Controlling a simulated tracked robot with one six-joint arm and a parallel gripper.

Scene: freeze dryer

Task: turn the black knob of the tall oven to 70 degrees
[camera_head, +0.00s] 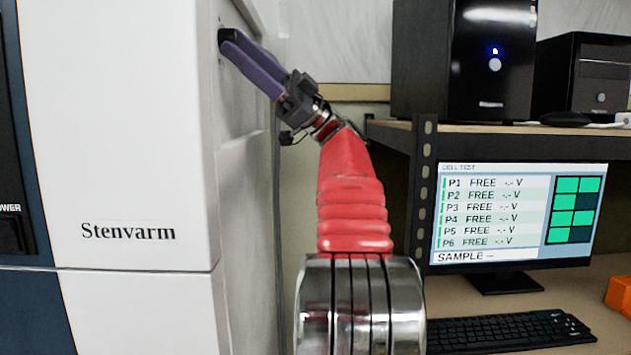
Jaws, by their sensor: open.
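The tall oven (120,130) is a white cabinet marked "Stenvarm" at the left, its right side face seen at a steep angle. A small black knob (226,34) shows high on that side face, partly covered by my fingers. My gripper (230,46) has purple fingers that reach up and left to the knob. The fingers are open, with their tips at the knob in the picture. I cannot tell whether they touch it or sit around it. The knob's pointer and any degree marks cannot be read.
A dark shelf rack (424,190) stands to the right, bearing black computer cases (490,60). Below are a monitor (518,215) reading "CELL TEST", a keyboard (510,330) and an orange object (619,294). A narrow gap lies between oven and rack, where my red arm rises.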

